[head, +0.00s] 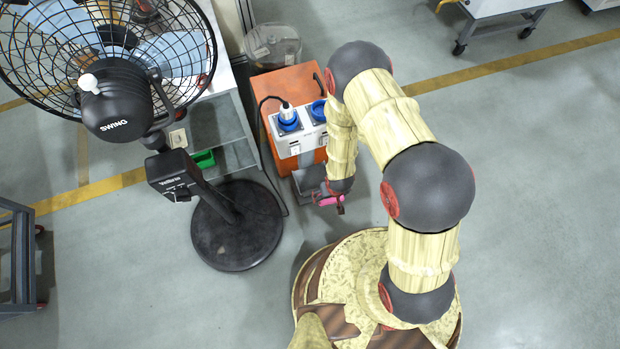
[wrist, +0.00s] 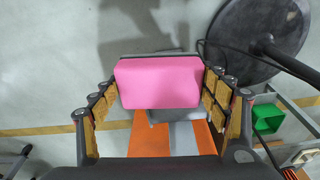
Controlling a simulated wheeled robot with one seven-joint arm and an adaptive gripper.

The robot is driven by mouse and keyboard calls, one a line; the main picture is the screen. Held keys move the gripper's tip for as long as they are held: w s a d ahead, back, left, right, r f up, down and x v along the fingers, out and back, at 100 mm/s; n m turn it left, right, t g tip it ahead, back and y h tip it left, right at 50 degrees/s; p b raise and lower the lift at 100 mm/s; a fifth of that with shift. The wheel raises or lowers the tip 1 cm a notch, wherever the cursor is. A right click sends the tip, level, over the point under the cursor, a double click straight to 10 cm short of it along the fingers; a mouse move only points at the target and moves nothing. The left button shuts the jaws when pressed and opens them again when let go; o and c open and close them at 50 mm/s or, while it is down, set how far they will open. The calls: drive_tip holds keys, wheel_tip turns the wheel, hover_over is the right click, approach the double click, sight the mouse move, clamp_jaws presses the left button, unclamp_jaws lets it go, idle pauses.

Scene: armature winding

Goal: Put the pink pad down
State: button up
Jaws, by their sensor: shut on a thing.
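The pink pad (wrist: 158,82) is a flat pink block between the two fingers of my gripper (wrist: 160,92) in the wrist view. The fingers are shut on its left and right sides. In the head view the pink pad (head: 327,200) shows only as a small patch at the end of my arm, by my gripper (head: 334,204). The pad appears to be above a grey ledge at the front of the orange cabinet; the gap beneath it cannot be judged.
An orange cabinet (head: 287,88) carries a white socket box (head: 290,140) with blue sockets. A black floor fan (head: 235,225) stands to the left, its cable near the cabinet. A green bin (head: 204,159) sits on a grey shelf. Open floor (head: 540,200) lies to the right.

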drive_tip(key=s+f, duration=0.4)
drive_tip(key=s, duration=0.1)
drive_tip(key=shift+s+a+f+n, duration=0.2)
drive_tip(key=shift+s+a+n, duration=0.1)
drive_tip(key=shift+a, duration=0.15)
drive_tip(key=b, duration=0.5)
hover_over(312, 176)
drive_tip(key=s, duration=0.3)
drive_tip(key=shift+s+d, duration=0.15)
drive_tip(key=shift+d, duration=0.3)
drive_tip(key=shift+w+a+f, duration=0.2)
drive_tip(key=shift+w+f, duration=0.05)
drive_tip(key=shift+w, duration=0.45)
drive_tip(key=shift+w+a+f, duration=0.2)
drive_tip(key=shift+w+f, duration=0.05)
drive_tip(key=shift+w, duration=0.45)
drive_tip(key=shift+f, duration=0.1)
drive_tip(key=shift+f+b, duration=0.15)
drive_tip(key=shift+b, duration=0.2)
drive_tip(key=o, duration=1.3)
